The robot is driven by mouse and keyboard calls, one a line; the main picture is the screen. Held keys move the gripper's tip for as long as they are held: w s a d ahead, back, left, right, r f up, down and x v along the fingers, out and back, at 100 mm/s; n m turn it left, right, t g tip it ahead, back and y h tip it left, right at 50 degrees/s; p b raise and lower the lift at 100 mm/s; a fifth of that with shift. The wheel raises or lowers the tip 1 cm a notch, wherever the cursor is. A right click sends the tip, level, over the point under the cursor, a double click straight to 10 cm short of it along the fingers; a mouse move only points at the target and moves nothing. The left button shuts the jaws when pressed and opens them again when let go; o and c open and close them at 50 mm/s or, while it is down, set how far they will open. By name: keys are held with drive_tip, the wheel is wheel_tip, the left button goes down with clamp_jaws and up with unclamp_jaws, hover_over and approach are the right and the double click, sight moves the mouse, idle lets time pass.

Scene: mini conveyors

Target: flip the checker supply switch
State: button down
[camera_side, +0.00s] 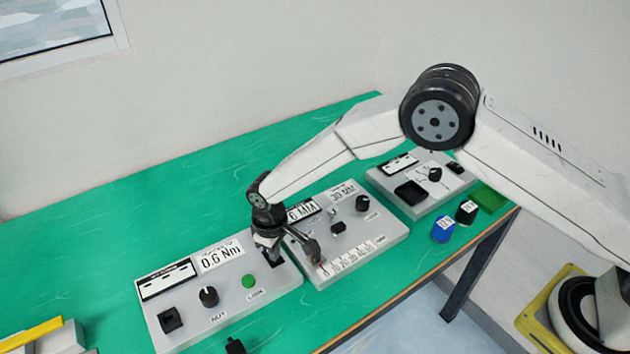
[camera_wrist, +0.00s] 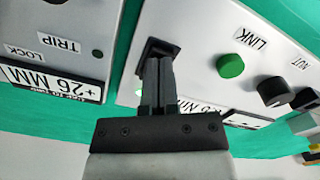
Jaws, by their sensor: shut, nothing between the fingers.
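The left grey panel (camera_side: 222,313) has a torque display reading about 0.6 Nm (camera_side: 220,257). A black square switch (camera_wrist: 157,48) sits at that panel's end, beside the green LINK button (camera_wrist: 230,66); my gripper mostly hides it in the side view. My gripper (camera_wrist: 158,62) is shut and empty, its fingertips at the switch and overlapping it in the wrist view. In the side view my gripper (camera_side: 268,256) is low over the panel's right end. I cannot tell whether the tips touch the switch or which way it is set.
A middle panel (camera_side: 375,235) with a knob and scale stands close to the right of my gripper. A third panel (camera_side: 425,205) is farther right, near blue (camera_side: 443,229) and black (camera_side: 467,212) cylinders. The green table (camera_side: 120,215) is clear behind the panels.

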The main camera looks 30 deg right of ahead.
drive_tip(key=shift+r, duration=3.45)
drive_tip(key=shift+d+r, duration=0.25)
drive_tip(key=shift+d, duration=0.15)
drive_tip(key=s+d+r+m, duration=0.2)
drive_tip(key=d+r, duration=0.2)
drive_tip(key=d, duration=0.4)
drive_tip(key=s+d+r+m+t, duration=0.1)
drive_tip(key=s+d+r+m, duration=0.1)
drive_tip(key=s+d, duration=0.7)
drive_tip(key=s+d+r+m+t, duration=0.1)
drive_tip(key=s+d+r+m, duration=0.1)
drive_tip(key=s+d, duration=0.6)
drive_tip(key=shift+s+d+r+t, duration=0.3)
drive_tip(key=shift+s+d+r, duration=0.05)
drive_tip(key=shift+r, duration=0.2)
